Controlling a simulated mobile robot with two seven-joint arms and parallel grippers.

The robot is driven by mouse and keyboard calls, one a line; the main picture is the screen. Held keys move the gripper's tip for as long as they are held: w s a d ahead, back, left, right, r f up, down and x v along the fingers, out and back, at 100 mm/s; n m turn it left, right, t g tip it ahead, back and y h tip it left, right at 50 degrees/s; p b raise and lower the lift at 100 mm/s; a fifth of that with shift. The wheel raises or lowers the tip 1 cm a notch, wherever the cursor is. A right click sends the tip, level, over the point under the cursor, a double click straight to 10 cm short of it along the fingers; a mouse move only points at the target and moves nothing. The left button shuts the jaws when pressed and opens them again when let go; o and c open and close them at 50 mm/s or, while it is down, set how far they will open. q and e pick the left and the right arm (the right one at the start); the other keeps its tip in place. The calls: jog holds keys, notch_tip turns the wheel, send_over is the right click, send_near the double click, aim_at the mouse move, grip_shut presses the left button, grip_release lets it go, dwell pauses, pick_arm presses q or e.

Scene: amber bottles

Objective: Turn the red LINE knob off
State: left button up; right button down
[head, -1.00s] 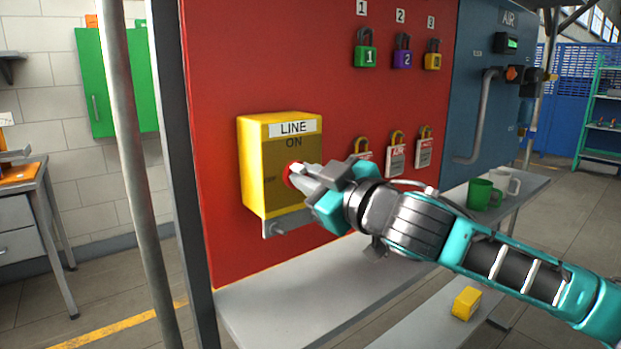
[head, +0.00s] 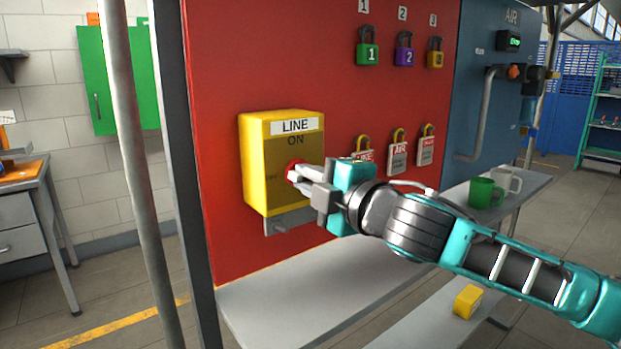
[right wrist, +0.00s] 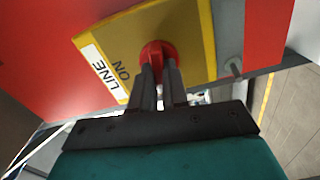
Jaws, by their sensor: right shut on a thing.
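The yellow LINE box (head: 262,150) is on the red panel, with "ON" printed above the knob and smaller, unclear lettering at its left. The red LINE knob (head: 292,171) is on the box's front, partly hidden by the fingers. My right gripper (head: 302,174) is shut on the knob. In the right wrist view both fingers reach to the red knob (right wrist: 157,52), one on each side of it. My left gripper is not in view.
Padlocks numbered 1 to 3, such as the green one (head: 368,52), and tags hang right of the box. A grey shelf (head: 270,312) runs below, with a green mug (head: 484,193) and a white mug (head: 507,181). A grey post (head: 140,180) stands at left.

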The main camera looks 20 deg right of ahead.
jog(key=shift+n, duration=0.8)
jog(key=c, duration=1.1)
grip_release()
jog(key=shift+c, duration=0.2)
jog(key=shift+f, duration=0.1)
